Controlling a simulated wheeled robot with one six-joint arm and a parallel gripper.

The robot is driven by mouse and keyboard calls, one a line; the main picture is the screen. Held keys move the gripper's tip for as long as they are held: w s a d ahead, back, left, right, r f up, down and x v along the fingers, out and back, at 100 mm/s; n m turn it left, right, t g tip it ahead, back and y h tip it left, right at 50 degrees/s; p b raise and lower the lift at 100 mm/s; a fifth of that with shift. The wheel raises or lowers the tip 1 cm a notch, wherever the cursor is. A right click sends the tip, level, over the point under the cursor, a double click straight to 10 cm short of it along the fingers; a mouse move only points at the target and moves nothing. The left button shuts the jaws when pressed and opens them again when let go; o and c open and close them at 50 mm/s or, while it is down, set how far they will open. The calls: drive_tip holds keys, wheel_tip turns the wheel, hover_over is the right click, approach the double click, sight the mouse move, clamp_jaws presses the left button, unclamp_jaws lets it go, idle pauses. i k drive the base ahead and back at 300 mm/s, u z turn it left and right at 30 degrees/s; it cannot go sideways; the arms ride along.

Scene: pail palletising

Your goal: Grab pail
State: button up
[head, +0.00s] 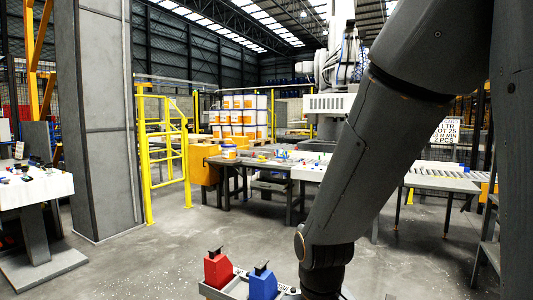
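A small white pail with an orange band (229,152) stands upright at the left end of the long grey worktable, across the floor. More white and orange pails (238,117) are stacked in layers behind it, beyond the yellow fence. My arm fills the right side of the head view and runs down to the bottom edge. My gripper is below the picture, so its fingers are hidden. The arm is well apart from the pail.
A yellow gate frame (147,160) and a wide grey column (98,120) stand left. A white-topped table (35,188) is at far left. A roller conveyor (448,180) is at right. Red (218,269) and blue (263,282) holders sit close below. Open floor lies between.

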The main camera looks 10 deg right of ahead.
sight(229, 150)
drive_tip(key=u, duration=1.05)
drive_tip(key=i, duration=5.5)
drive_tip(key=z, duration=2.5)
drive_tip(key=i, duration=0.5)
drive_tip(key=u, duration=0.05)
